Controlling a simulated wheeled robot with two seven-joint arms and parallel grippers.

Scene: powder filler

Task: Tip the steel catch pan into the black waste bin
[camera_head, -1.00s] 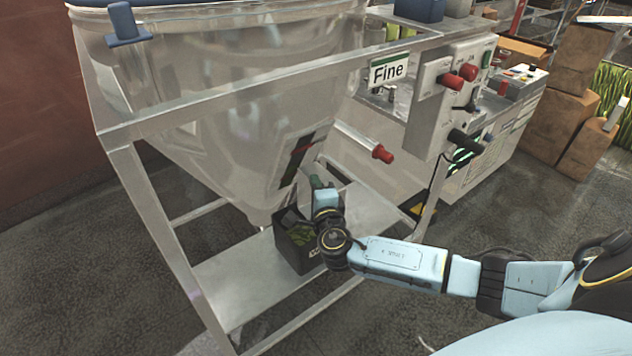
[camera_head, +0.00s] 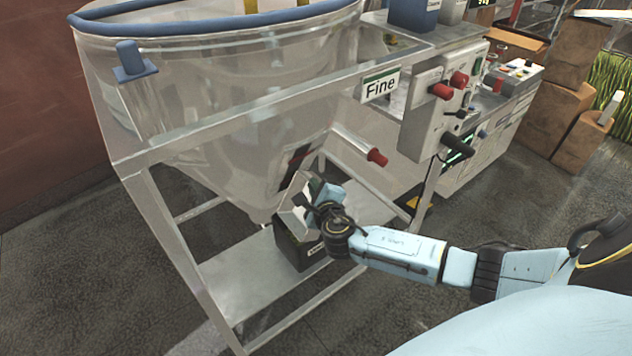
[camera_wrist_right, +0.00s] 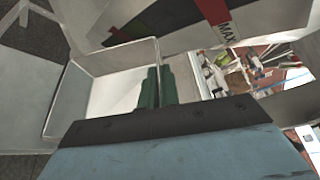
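The steel catch pan (camera_head: 293,208) is tilted steeply above the black waste bin (camera_head: 297,251), which stands on the frame's lower shelf. My right gripper (camera_head: 314,197) is at the pan's right side. In the right wrist view the green fingers (camera_wrist_right: 160,88) are closed together at the pan's edge. The pan (camera_wrist_right: 72,92) shows there with a pale, bare-looking interior. The bin's opening is mostly hidden behind the pan and my wrist, so its contents cannot be seen well. My left gripper is not in view.
The large clear hopper (camera_head: 220,110) hangs in a metal frame close above the bin. A red-tipped tube (camera_head: 377,157) sticks out just right of my wrist. A control box (camera_head: 440,110) stands further right. The lower shelf (camera_head: 235,285) is bare left of the bin.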

